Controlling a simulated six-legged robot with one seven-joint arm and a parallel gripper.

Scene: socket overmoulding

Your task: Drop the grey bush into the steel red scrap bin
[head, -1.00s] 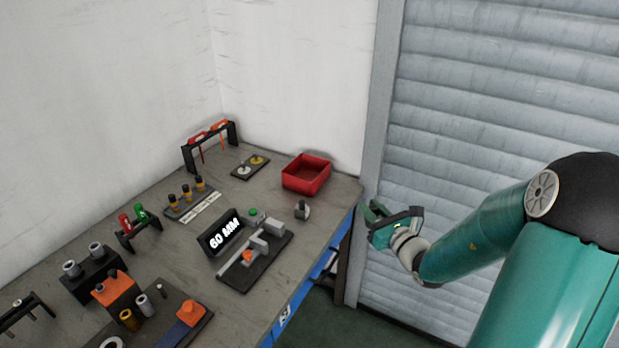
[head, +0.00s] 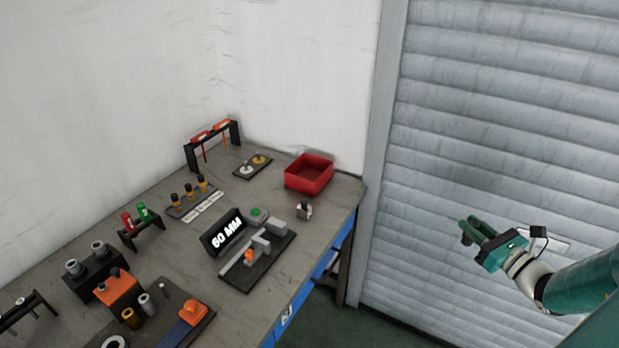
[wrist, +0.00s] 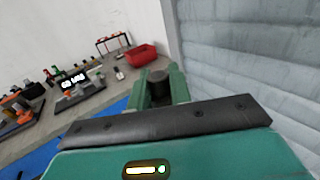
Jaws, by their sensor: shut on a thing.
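The red scrap bin (head: 309,181) stands at the far right end of the bench, and its open top faces up. It also shows in the wrist view (wrist: 142,58), beyond my fingers. My gripper (head: 472,231) is off the bench, to the right of the bin and in front of the grey shutter. In the wrist view its green fingers are shut on a dark grey round piece, the grey bush (wrist: 158,78). Its lower part is hidden by the gripper body. In the head view I cannot make out the bush clearly.
On the bench (head: 335,205) are a "60 MM" display (head: 223,232), a dark gauge fixture (head: 257,262), a small grey part (head: 304,211) before the bin, and a tool rack (head: 212,145). Open space lies between bench and gripper.

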